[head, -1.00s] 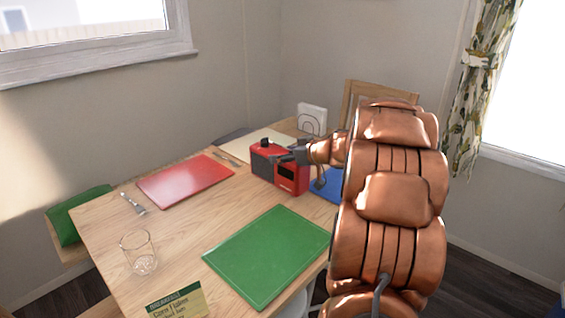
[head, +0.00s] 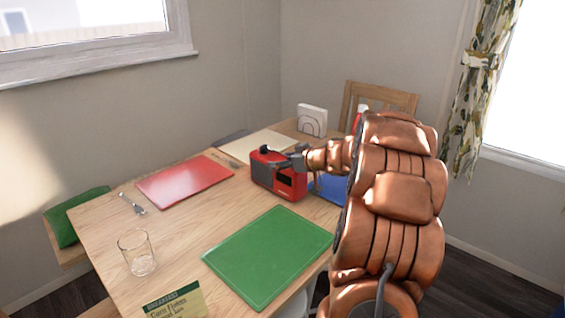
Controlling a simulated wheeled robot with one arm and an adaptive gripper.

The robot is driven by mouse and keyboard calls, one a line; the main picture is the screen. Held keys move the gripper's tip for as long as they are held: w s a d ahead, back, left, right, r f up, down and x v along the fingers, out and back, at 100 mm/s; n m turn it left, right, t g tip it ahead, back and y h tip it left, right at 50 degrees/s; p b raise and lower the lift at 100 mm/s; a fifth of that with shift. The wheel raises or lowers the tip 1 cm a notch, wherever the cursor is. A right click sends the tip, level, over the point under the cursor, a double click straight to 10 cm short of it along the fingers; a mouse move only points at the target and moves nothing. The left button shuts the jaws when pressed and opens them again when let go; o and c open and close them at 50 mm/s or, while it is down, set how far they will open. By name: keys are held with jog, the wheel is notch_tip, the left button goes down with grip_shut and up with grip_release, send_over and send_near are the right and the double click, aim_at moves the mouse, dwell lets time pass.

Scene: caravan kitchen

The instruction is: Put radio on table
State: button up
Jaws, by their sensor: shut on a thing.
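The red radio (head: 265,177) with a dark front panel is at the far middle of the wooden table (head: 185,225), between the red and blue mats. It looks upright and at table level; I cannot tell whether its base touches the wood. My gripper (head: 283,160) reaches in from the right and is shut on the upper part of the radio. The fingertips are small and partly hidden against it. My copper-coloured arm covers the right side of the table.
A red mat (head: 185,181), green mat (head: 268,255), blue mat (head: 329,187) and cream mat (head: 262,144) lie on the table. A glass (head: 138,255), fork (head: 132,203), cereal box (head: 177,302) and white napkin holder (head: 312,119) stand around. Bare wood lies between red and green mats.

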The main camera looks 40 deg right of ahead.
jog(key=shift+f, duration=0.1)
jog(key=o, duration=1.8)
jog(key=shift+s+d+r, duration=0.1)
jog(key=shift+s+r, duration=0.25)
jog(key=shift+s, duration=0.1)
jog(key=p+v, duration=0.2)
jog(key=v, duration=0.9)
